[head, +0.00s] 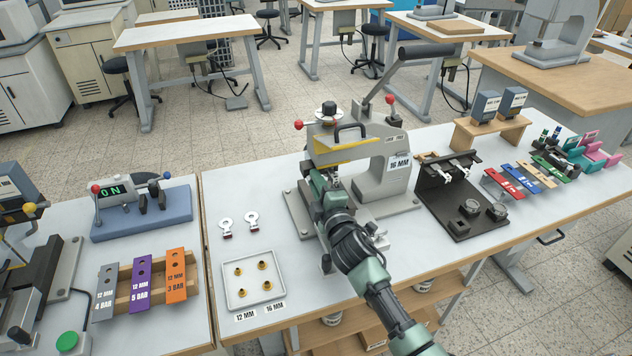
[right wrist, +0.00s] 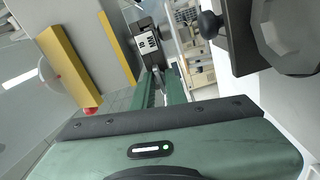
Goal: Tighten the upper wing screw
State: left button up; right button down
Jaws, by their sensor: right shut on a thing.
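The stamping press (head: 385,165) stands on the middle table, with a 16 MM label, a yellow bar and red knobs. My right gripper (head: 320,182) reaches in to the press's front, below its head. In the right wrist view its green fingers (right wrist: 163,88) are close together, shut on a small grey part at the press. This fits the upper wing screw, but the fingers and arm hide most of it, so its angle cannot be told. The 16 MM label (right wrist: 149,42) is just beyond the fingertips. My left gripper is not in view.
A white tray (head: 230,300) with several brass pieces lies left of the press, with two ring tags (head: 226,227) behind it. A black fixture (head: 466,222) stands close on the right. Coloured bars (head: 176,276) rest on a wooden rack at the left.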

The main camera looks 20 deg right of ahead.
jog(key=shift+f, duration=0.15)
jog(key=c, duration=1.7)
grip_release()
